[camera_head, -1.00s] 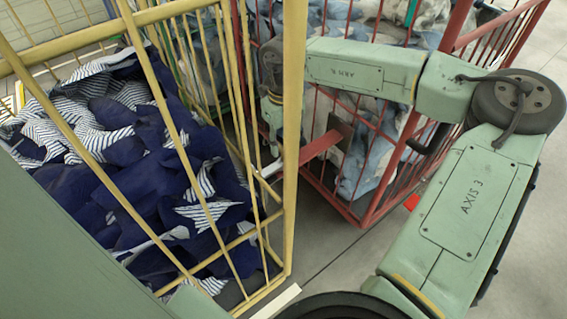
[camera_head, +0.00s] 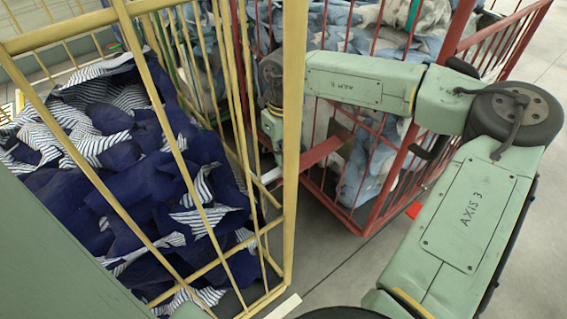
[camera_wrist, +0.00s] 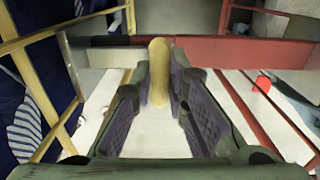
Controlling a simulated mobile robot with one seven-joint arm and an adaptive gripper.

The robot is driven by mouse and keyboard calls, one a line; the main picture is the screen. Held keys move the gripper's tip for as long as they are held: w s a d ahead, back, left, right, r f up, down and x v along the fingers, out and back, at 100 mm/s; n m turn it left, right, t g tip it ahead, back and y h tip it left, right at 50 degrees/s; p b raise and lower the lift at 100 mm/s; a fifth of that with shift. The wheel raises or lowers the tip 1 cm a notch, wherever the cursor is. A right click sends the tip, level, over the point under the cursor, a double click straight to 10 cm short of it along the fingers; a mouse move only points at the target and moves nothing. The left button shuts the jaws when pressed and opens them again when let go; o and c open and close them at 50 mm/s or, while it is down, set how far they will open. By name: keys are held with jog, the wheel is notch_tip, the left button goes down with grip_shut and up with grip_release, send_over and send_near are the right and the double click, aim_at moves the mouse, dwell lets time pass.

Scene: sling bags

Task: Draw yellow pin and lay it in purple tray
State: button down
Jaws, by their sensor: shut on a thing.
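The yellow pin (camera_wrist: 158,70) stands between my gripper's fingers in the wrist view, its rounded top towards the camera. My gripper (camera_wrist: 161,88) is shut on it, with a dark pad on each side. In the head view the yellow cage's post hides the fingers and pin. I see no purple tray in either view.
A yellow cage (camera_head: 294,130) full of navy and striped cloth (camera_head: 120,160) stands on the left. A red cage (camera_head: 405,180) with blue-white cloth stands behind my arm. The red bar (camera_head: 325,150) runs between them. Bare grey floor (camera_head: 345,285) shows in front of the red cage.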

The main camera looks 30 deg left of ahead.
dwell(0.4)
jog(key=shift+r+p, duration=2.55)
jog(key=shift+r, duration=2.3)
jog(key=shift+r+p, duration=1.05)
jog(key=shift+r, duration=0.95)
jog(key=shift+f, duration=0.1)
